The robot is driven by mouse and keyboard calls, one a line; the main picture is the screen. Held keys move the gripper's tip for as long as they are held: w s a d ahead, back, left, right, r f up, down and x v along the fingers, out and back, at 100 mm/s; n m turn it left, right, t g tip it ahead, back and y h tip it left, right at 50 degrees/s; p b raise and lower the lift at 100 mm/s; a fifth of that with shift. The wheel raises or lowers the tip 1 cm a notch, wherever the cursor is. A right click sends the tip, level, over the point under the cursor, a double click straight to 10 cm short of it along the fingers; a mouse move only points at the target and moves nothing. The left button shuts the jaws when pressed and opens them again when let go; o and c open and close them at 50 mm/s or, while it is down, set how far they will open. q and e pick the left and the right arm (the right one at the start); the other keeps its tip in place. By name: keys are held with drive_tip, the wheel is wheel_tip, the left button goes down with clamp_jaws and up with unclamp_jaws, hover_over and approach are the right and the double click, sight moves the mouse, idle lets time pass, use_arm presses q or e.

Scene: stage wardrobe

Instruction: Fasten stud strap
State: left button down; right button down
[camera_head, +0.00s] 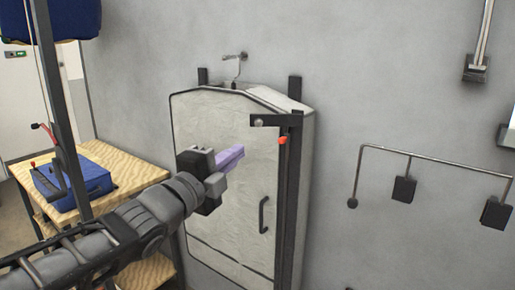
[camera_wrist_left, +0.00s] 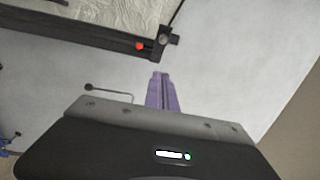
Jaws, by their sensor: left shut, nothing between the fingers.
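A pale panel with black edging (camera_head: 215,150) stands against the wall in the head view. A short dark strap-like piece (camera_head: 275,120) sits at its upper right, with a round grey stud (camera_head: 258,122) at its left end. A red tip (camera_head: 282,140) shows just below it. In the left wrist view, the stud (camera_wrist_left: 163,38) and the red tip (camera_wrist_left: 139,46) lie beyond my fingers. My left gripper (camera_head: 240,151) has purple fingers, shut and empty, in front of the panel, left of and below the stud, apart from it. My right gripper is not in view.
A dark vertical post (camera_head: 290,205) runs down the panel's right side, beside a black handle (camera_head: 263,214). A wooden table (camera_head: 125,170) with a blue case (camera_head: 85,178) is at left. A wall rail (camera_head: 430,158) with dark blocks is at right.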

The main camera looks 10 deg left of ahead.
use_arm(q)
drive_tip(key=shift+w+f+m, duration=0.2)
drive_tip(key=shift+w+m, duration=0.05)
drive_tip(key=shift+m, duration=0.55)
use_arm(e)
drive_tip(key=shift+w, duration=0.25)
use_arm(q)
drive_tip(key=shift+w, duration=0.1)
